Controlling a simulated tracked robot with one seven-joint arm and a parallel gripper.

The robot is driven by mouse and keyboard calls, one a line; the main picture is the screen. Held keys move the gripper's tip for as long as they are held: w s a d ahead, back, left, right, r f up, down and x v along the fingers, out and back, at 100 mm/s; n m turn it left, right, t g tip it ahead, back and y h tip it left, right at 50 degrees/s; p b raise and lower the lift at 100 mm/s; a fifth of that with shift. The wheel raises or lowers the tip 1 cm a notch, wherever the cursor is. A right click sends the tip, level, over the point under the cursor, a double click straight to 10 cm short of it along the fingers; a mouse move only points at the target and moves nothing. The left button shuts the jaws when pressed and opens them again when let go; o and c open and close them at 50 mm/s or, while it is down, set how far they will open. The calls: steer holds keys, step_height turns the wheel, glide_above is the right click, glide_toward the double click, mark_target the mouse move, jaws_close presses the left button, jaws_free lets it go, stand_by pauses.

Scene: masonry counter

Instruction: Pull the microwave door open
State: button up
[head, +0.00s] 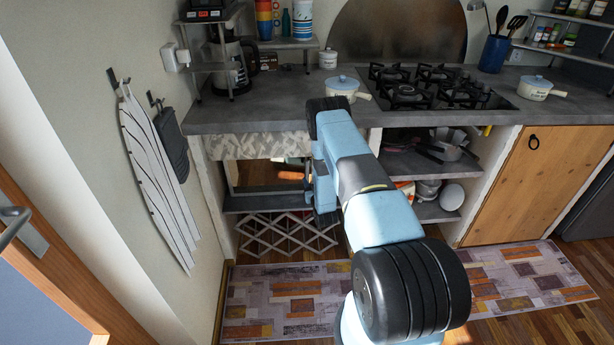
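A boxy thing with a pale frame and a dark, glassy front (262,177) sits on the under-counter shelf at the left. It looks like the microwave, but I cannot be sure. A patterned cloth (258,146) hangs over its upper part. I cannot make out a handle or tell whether the door is shut. My gripper (308,188) is at the right side of this front, in front of the under-counter opening. My arm hides part of it and the right end of the front. The fingers are too small and dark to read, and I cannot tell whether they touch the door.
The grey counter (280,108) overhangs the shelf. A lattice rack (285,235) stands below it. Pots (428,189) fill the shelves to the right, beside a wooden cabinet door (537,180). A striped towel (157,160) hangs on the left wall. A patterned rug (280,302) covers the floor.

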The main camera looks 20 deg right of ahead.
mark_target(307, 175)
steer(key=shift+w+d, duration=0.2)
steer(key=shift+w, duration=2.5)
jaws_close()
